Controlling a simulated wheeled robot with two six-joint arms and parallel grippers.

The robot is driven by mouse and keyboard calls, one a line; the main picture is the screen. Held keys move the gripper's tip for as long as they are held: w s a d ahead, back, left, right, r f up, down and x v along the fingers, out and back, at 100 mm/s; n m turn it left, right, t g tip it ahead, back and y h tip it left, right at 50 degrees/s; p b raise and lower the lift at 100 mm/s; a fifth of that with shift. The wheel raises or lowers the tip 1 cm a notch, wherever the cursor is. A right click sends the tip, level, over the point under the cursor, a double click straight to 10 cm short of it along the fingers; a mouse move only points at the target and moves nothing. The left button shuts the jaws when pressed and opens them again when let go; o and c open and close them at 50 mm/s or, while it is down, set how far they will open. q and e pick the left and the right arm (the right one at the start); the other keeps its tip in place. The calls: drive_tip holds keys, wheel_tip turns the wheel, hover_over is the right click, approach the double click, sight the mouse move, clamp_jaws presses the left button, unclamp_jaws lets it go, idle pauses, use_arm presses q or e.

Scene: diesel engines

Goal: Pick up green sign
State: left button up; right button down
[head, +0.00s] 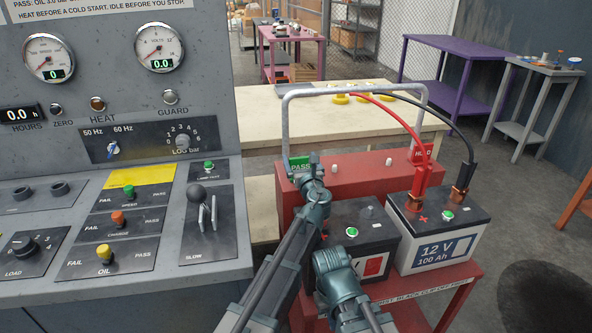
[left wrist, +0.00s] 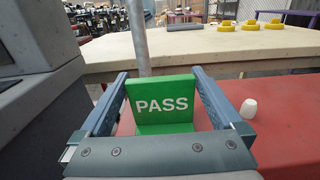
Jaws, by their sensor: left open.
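The green sign (head: 299,163) reads PASS and stands upright on the left end of the red cart's raised red box, by the foot of the metal handle. The green sign also shows in the left wrist view (left wrist: 163,104), between the two fingers. My left gripper (head: 309,167) is open, with one finger on each side of the sign and a narrow gap visible at the fingertips. The lower edge of the sign is partly hidden by the gripper's body. My right gripper (head: 333,262) is low in front of the black battery; its jaws are not clear.
A red HOLD sign (head: 423,155) stands at the box's right end. A white knob (left wrist: 249,109) is right of the fingers. A 12 V battery (head: 437,230) with cables stands on the right. The grey control panel (head: 110,230) is close on the left.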

use_arm(q)
drive_tip(key=shift+s, duration=0.1)
drive_tip(key=shift+c, duration=0.4)
drive_tip(key=c, duration=0.9)
drive_tip(key=shift+r, duration=0.2)
use_arm(e)
drive_tip(key=shift+r, duration=0.15)
